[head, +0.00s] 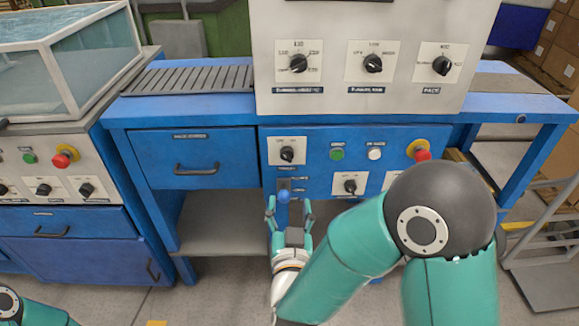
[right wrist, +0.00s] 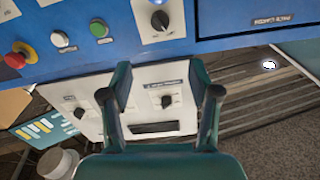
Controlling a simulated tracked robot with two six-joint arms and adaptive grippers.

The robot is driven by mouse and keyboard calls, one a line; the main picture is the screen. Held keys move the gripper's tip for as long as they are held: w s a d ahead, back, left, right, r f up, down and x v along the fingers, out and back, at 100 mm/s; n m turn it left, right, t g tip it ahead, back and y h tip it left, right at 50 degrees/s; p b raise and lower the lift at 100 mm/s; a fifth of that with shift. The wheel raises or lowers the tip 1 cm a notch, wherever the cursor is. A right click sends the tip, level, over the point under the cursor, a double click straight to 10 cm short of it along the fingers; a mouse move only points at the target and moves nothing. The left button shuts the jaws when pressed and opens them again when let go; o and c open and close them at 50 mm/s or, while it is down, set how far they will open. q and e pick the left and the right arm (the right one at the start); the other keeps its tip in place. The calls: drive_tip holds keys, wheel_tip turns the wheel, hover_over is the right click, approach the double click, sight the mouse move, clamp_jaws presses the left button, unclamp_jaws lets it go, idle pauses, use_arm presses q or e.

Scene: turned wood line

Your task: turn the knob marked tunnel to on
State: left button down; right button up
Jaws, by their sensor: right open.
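On the front of the blue bench, a black knob (head: 287,154) sits on a small white plate, left of the buttons. Its label is too small to read surely, so I cannot tell for certain that it is the tunnel knob. It also shows at the top of the right wrist view (right wrist: 160,20). I cannot tell its setting. My right gripper (head: 288,208) is open and empty below this knob, its fingers pointing up towards the panel. A blue ball-topped lever (head: 283,196) appears close to the fingertips in the head view. The right wrist view shows the fingers (right wrist: 163,85) spread apart. My left gripper is out of view.
Right of the knob are a green button (head: 336,153), a white button (head: 375,153) and a red mushroom button (head: 420,151). Another knob (head: 350,186) sits lower. The upper grey panel (head: 400,25) has 3 knobs. A drawer (head: 195,158) is at left; my right arm hides the panel's lower right.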

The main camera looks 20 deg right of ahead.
sight(288, 158)
drive_tip(key=x, duration=1.6)
drive_tip(key=shift+f+p, duration=0.15)
drive_tip(key=shift+p, duration=0.15)
